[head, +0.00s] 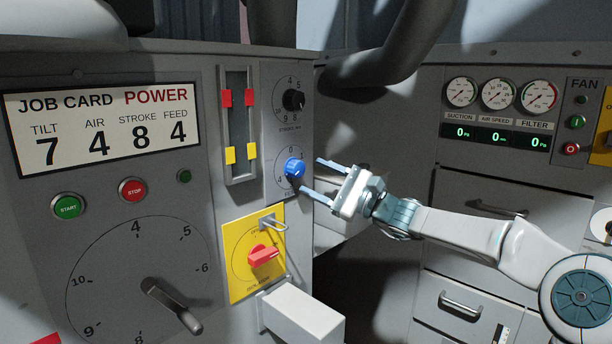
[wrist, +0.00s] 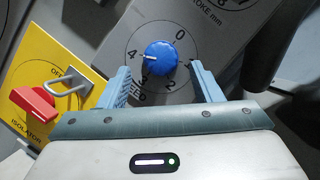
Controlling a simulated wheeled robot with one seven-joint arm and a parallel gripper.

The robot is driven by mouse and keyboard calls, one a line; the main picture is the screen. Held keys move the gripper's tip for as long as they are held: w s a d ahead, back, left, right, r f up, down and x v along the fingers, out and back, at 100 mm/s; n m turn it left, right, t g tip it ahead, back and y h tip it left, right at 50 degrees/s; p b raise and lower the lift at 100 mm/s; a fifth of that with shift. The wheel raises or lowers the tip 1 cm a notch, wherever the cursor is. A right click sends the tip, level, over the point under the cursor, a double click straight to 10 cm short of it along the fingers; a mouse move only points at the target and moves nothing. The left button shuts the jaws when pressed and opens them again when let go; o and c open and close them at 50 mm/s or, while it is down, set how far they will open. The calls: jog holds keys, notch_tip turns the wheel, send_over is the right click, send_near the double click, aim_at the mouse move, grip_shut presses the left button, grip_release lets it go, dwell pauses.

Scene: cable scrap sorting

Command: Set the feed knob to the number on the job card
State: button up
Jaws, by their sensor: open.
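The job card (head: 104,120) in the head view reads tilt 7, air 4, stroke 8, feed 4. The blue feed knob (head: 294,169) is on the narrow panel below the black stroke knob. In the wrist view the feed knob (wrist: 160,57) has a white pointer mark aimed left, close to the 4 and perhaps slightly below it. My gripper (head: 311,176) is open in front of the knob. In the wrist view the fingers of my gripper (wrist: 159,74) stand either side of the knob's lower side, with gaps; contact is not visible. The gripper partly covers the dial's lower numbers.
The black stroke knob (head: 293,100) is above. The yellow isolator plate (head: 241,276) with its red handle (head: 263,256) and a metal hasp (head: 272,223) is close below left. A grey box (head: 303,312) juts out beneath. Slider tracks (head: 238,125) stand to the left.

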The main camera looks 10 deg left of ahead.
jog(key=v, duration=0.9)
jog(key=shift+d, duration=0.15)
jog(key=shift+s, duration=0.1)
jog(key=s+a+f+n+g+h+p, duration=0.4)
jog(key=s+f+n+h+p, duration=0.15)
jog(key=s+f+h, duration=0.6)
jog(key=s+d+r+n+t+h+p, duration=0.1)
jog(key=s+d+n+h+p, duration=0.5)
jog(key=s+d, duration=1.5)
jog(key=d+r+h+p, duration=0.1)
jog(key=h, duration=0.2)
jog(key=shift+s+d+t+p, duration=0.2)
jog(key=shift+d+t+p, duration=0.1)
jog(key=shift+p, duration=0.1)
